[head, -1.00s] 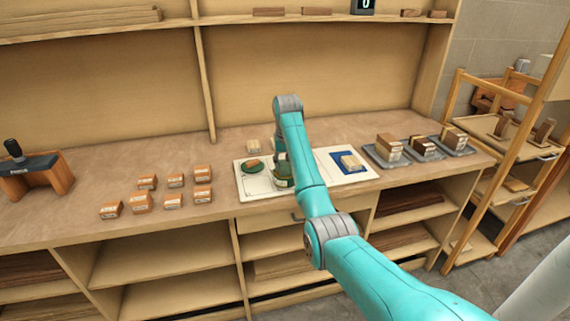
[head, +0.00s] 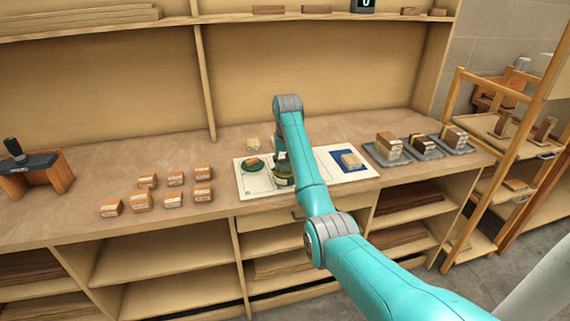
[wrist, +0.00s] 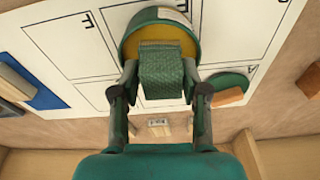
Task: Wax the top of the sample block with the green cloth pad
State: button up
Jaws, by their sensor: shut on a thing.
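My gripper (wrist: 163,88) is shut on the green cloth pad (wrist: 163,72), which hangs between its two fingers in the wrist view. The pad is over a round green tin (wrist: 133,38) with yellow wax (wrist: 183,37) inside. The pad's far end overlaps the wax, but I cannot tell whether they touch. In the head view my gripper (head: 281,160) is low over the white board, largely hidden by my arm. One wooden block (head: 254,160) lies on a green disc and another (head: 350,160) on a blue mat. I cannot tell which is the sample block.
The white board (head: 262,189) is marked with lines and letters. Several labelled blocks (head: 173,200) stand to its left. Grey trays with blocks (head: 388,158) stand to its right. A dark-topped wooden stand (head: 36,178) is at far left. Shelf uprights rise behind the bench.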

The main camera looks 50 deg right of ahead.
aim_at(285, 162)
jog(key=shift+f, duration=0.1)
dwell(0.3)
jog(key=shift+r, duration=3.55)
